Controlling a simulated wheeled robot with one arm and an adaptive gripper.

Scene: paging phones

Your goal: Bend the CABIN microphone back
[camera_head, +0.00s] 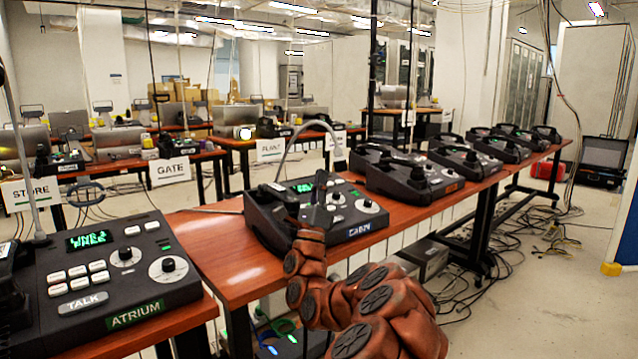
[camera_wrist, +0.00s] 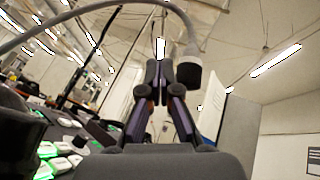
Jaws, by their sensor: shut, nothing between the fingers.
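The CABIN phone (camera_head: 262,215) is a dark desk unit on the red-brown table, with a green display and a label on its front. In the head view my gripper (camera_head: 320,183) covers part of the phone.
The ATRIUM phone (camera_head: 105,262) stands at the near left. Several similar dark phones (camera_head: 405,175) line the table (camera_head: 222,250) to the right. STORE (camera_head: 30,193) and GATE (camera_head: 170,170) signs hang on tables behind. Loose cables lie on the floor at right.

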